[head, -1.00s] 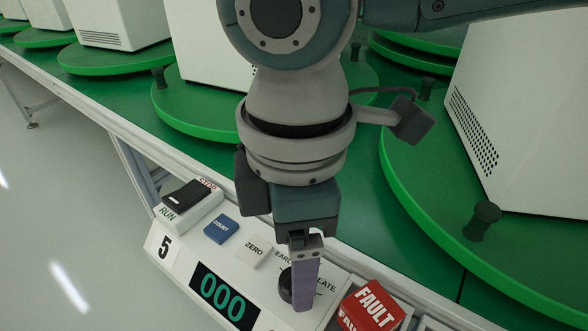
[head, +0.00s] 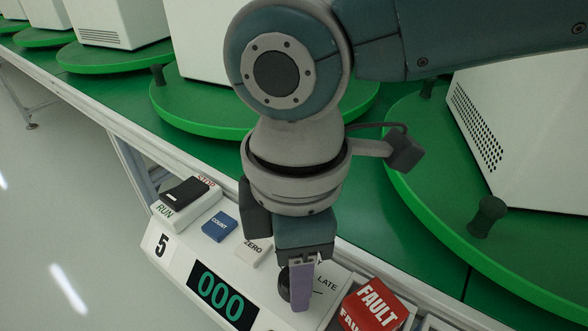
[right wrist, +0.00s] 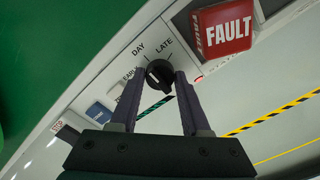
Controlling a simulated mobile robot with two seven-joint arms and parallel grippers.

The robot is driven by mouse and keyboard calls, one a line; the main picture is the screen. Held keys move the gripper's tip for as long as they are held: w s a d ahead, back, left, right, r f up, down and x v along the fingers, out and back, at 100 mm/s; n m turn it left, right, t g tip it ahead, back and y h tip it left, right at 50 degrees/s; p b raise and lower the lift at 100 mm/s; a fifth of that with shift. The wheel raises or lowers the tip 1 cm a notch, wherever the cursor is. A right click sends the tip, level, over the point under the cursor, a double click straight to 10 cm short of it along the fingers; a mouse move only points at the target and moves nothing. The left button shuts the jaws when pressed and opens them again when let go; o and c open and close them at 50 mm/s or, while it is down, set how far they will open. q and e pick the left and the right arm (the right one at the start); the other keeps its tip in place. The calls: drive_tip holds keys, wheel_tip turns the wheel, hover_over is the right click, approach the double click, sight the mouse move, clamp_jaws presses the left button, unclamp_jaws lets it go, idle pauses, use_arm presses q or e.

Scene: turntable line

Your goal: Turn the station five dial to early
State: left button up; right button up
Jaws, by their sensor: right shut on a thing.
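The station five dial (head: 284,287) is a round black knob on the white control box, partly hidden behind my right gripper (head: 301,304) in the head view. In the right wrist view, the dial (right wrist: 158,73) sits between the two purple fingers of my right gripper (right wrist: 160,84), which is shut on it. The labels EARLY (right wrist: 128,76), DAY (right wrist: 138,48) and LATE (right wrist: 164,46) stand around it. I cannot tell for certain which label its mark faces. My left gripper is not in view.
The same box carries a red FAULT block (head: 372,305), a ZERO button (head: 256,249), a blue COUNT button (head: 219,226), a RUN/STOP switch (head: 186,194) and a 000 display (head: 221,296). Behind are green turntables (head: 205,120) with white housings and dark posts.

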clamp_jaws()
drive_tip(key=shift+n, duration=1.2)
drive_tip(key=n+p, duration=0.1)
drive_tip(key=n, duration=0.3)
drive_tip(key=shift+n, duration=0.3)
drive_tip(key=n, duration=0.4)
drive_tip(key=shift+n, duration=1.4)
